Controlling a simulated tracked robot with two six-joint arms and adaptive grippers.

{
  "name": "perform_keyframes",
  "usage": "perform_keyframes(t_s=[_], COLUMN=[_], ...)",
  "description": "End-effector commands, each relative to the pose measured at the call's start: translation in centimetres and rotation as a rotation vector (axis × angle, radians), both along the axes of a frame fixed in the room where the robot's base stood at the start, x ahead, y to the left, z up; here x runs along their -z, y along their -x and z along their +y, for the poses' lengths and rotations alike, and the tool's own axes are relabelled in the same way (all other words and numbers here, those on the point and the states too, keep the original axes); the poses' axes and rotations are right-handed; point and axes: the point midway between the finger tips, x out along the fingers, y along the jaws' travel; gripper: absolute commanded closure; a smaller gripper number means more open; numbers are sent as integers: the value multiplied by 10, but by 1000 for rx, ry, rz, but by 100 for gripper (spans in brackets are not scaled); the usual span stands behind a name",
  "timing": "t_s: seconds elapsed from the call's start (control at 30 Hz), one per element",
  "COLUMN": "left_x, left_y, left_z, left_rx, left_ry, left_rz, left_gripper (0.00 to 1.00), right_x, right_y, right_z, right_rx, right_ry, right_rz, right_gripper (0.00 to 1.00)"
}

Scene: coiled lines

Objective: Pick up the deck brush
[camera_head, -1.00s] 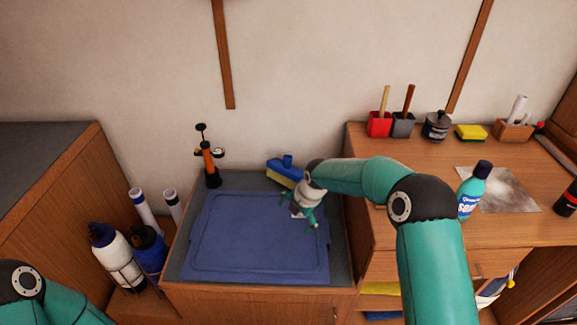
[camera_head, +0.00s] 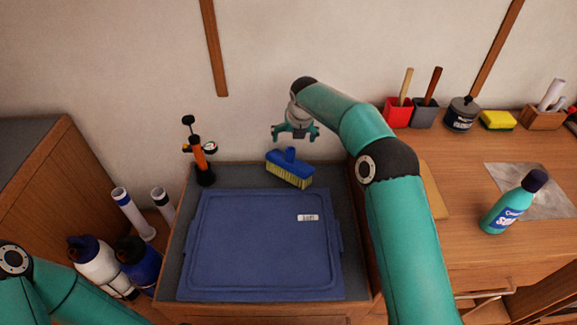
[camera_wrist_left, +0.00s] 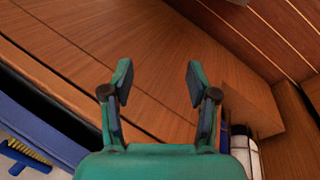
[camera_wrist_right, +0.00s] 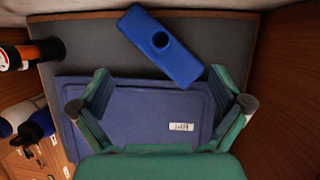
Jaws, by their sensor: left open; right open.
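The deck brush (camera_head: 289,170) has a blue block with a short socket on top and pale yellow bristles. It sits on the grey top at the back edge of the blue lid, near the wall. In the right wrist view the brush's blue top (camera_wrist_right: 160,45) and dark socket hole show beyond the fingers. My right gripper (camera_head: 295,136) is open and empty above the brush, with a gap between them. Its fingers also show in the right wrist view (camera_wrist_right: 160,100). My left gripper (camera_wrist_left: 158,80) is open and empty, facing brown wood; it is outside the head view.
The blue lid (camera_head: 262,245) with a white label fills the grey top. An orange and black pump (camera_head: 201,160) stands left of the brush. A wooden counter at right holds a teal bottle (camera_head: 512,205), a yellow sponge (camera_head: 497,120) and brush pots. Bottles stand low at left.

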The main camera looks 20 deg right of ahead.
Motion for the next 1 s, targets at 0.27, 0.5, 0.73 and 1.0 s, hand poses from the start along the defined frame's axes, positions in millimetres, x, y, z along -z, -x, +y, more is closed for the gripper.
perform_keyframes(t_s=[0.27,0.5,0.73,1.0], left_x=[-5,-6,-10,-11], left_y=[0,0,0,0], left_z=[0,0,0,0], left_rx=[0,0,0,0], left_ry=[0,0,0,0], left_rz=[-1,-1,-1,-1], left_gripper=[41,41,41,41], right_x=[43,56,88,100], right_y=[-18,-21,-28,-33], right_z=[0,2,6,6], right_rx=[1,-1,-2,-3], right_ry=[-2,-2,-1,-3], right_rz=[0,0,0,-2], right_gripper=[0,0,0,0])
